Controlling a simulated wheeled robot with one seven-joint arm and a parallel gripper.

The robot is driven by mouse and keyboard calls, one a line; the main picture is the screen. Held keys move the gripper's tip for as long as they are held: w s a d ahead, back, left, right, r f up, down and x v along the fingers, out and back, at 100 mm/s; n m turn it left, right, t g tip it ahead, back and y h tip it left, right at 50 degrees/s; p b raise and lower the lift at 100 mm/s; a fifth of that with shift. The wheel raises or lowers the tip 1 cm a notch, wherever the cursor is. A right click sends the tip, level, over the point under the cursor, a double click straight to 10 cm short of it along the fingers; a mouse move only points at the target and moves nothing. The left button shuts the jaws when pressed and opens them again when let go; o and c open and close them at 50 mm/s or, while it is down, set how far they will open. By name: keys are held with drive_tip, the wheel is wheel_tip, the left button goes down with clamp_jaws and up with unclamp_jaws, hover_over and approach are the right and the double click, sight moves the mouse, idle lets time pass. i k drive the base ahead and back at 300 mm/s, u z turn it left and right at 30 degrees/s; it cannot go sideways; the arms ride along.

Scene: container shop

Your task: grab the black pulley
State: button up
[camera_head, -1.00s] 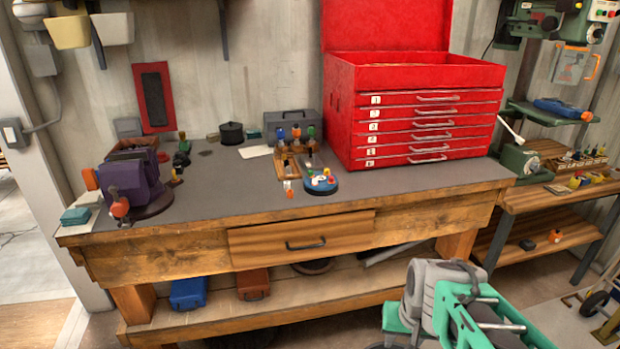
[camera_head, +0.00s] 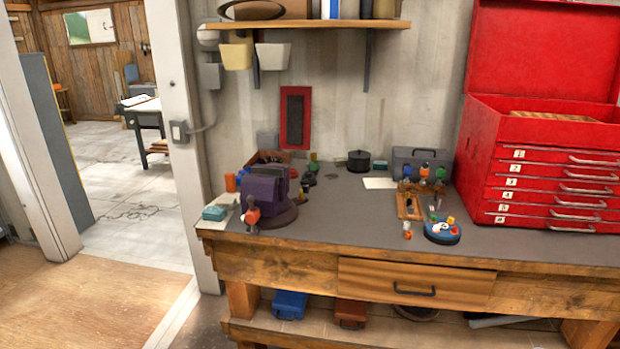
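A black, round, low cylinder (camera_head: 358,160) stands at the back of the workbench, left of the grey case; it looks like the black pulley. It sits upright on the dark bench top, close to the wall. A pale flat sheet (camera_head: 380,183) lies just in front of it. My gripper is not in view.
The workbench (camera_head: 300,250) holds a purple vise (camera_head: 268,192) at left, a grey case (camera_head: 420,163), a wooden tool rack (camera_head: 408,205), a blue round tray (camera_head: 441,236) and a red tool chest (camera_head: 545,180). A doorway and open floor (camera_head: 90,300) lie to the left.

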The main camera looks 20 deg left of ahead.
sight(311, 176)
drive_tip(key=u, duration=1.3)
drive_tip(key=i, duration=1.2)
drive_tip(key=z, duration=0.15)
